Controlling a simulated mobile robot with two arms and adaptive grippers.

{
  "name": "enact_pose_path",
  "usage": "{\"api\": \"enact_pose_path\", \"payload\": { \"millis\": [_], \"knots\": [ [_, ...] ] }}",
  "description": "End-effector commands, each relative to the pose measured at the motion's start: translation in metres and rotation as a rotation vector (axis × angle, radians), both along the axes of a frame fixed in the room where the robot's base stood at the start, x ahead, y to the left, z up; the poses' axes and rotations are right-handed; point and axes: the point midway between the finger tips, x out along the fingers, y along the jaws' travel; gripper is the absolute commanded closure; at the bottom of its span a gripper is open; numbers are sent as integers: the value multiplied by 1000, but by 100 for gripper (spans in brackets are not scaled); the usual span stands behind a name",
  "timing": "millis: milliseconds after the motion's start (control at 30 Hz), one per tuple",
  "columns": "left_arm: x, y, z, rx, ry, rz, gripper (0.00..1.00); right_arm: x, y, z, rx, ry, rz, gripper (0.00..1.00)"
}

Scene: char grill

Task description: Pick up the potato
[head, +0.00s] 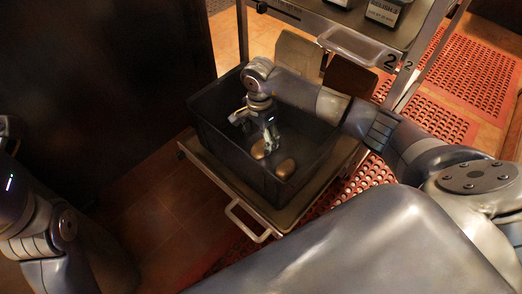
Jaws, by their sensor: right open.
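Two brown potatoes lie on the floor of a black bin. One potato (285,169) lies to the right, and the other potato (259,150) lies to its left, close to my gripper. My right gripper (255,127) reaches down into the bin from above, with its fingers spread apart and empty. One finger is close above the left potato; I cannot tell whether it touches. My left arm shows at the left edge, but its gripper is out of view.
The black bin (222,143) has high walls and stands on a metal cart shelf (207,163) with a handle (247,219) at the front. A metal rack (350,42) stands behind. Red perforated mats (465,75) lie on the tiled floor. A dark panel fills the left.

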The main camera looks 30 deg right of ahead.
Motion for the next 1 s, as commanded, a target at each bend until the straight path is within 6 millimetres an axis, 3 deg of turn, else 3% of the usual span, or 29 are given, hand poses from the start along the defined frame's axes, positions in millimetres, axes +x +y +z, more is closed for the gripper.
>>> {"api": "enact_pose_path", "payload": {
  "millis": [33,300,600,633,833,1000],
  "knots": [
    [-3,0,-2,0,-19,1,34,-1,2,-13,2,3,0,34],
    [-12,-2,8,5,-79,5,34,-2,2,-39,0,2,-1,34],
    [-13,-2,11,7,-84,5,34,-2,2,-40,0,1,0,34],
    [-13,-2,11,7,-84,5,34,-2,2,-40,0,1,0,36],
    [-13,-3,11,7,-83,5,34,-2,2,-40,1,1,0,82],
    [-13,-3,11,7,-84,4,34,-2,2,-40,1,1,0,85]
  ]
}}
